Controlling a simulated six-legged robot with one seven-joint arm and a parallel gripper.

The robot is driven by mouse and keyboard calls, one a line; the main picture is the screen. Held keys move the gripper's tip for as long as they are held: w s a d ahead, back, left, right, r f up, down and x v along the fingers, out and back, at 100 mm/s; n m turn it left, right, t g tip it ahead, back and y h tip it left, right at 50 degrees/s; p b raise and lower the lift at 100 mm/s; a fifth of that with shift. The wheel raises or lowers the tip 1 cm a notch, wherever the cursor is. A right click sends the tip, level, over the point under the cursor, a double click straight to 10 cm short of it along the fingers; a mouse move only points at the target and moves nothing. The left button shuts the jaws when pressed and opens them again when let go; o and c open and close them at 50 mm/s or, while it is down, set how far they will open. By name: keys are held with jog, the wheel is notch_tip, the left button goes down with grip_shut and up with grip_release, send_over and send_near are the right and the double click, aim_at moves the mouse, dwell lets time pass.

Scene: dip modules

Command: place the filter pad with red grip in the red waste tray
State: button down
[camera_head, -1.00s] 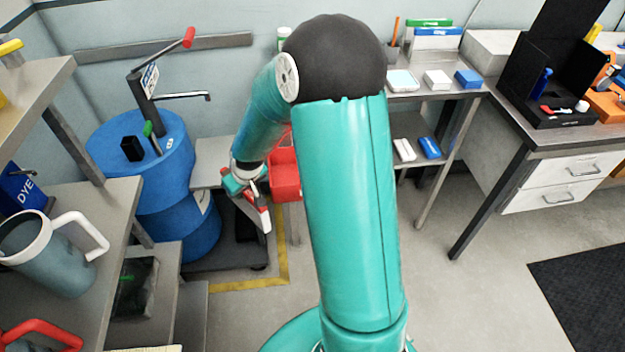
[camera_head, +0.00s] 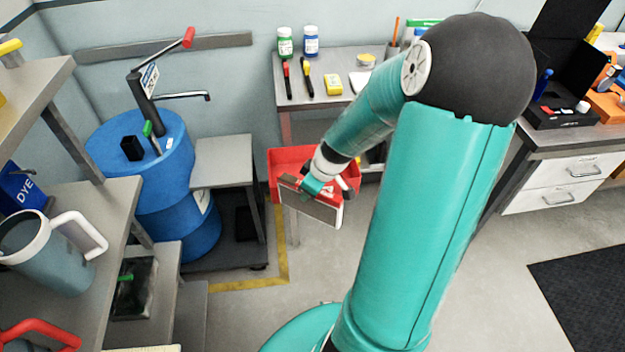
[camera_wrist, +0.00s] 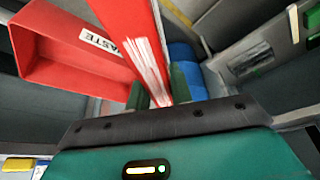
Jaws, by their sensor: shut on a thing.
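My gripper (camera_head: 325,186) is shut on the filter pad (camera_head: 311,207), a flat grey plate with red at its edge. In the wrist view my gripper's dark fingers (camera_wrist: 158,92) close around a red strip with white marks, the pad's grip (camera_wrist: 150,62). The red waste tray (camera_head: 278,160) is behind the pad in the head view, and the pad and my wrist cover part of it. In the wrist view the tray (camera_wrist: 60,62), marked WASTE, lies to the left of the grip, with its opening visible. I cannot tell how high the pad is over it.
A blue drum (camera_head: 160,190) with a hand pump stands left of the tray, with a grey side shelf (camera_head: 222,160) between them. A bench (camera_head: 345,55) with bottles, markers and a yellow block is behind the tray. Shelves (camera_head: 85,240) with a mug are at the left. Floor is clear at the front.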

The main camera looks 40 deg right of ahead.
aim_at(341, 209)
jog(key=s+d+n, duration=0.1)
jog(key=s, duration=0.2)
jog(key=s+d+r, duration=0.1)
jog(key=s, duration=0.2)
jog(key=s+d+n, duration=0.1)
jog(key=s+d, duration=0.1)
jog(key=s, duration=0.2)
jog(key=shift+d+r+n+y, duration=0.1)
jog(key=shift+r+n+y, duration=0.2)
jog(key=shift+y, duration=0.1)
jog(key=s+r+n+g+y, duration=0.1)
jog(key=s+n, duration=0.2)
jog(key=s, duration=0.7)
jog(key=shift+s+r+n, duration=0.2)
jog(key=shift+r+n, duration=0.05)
jog(key=shift+n, duration=0.05)
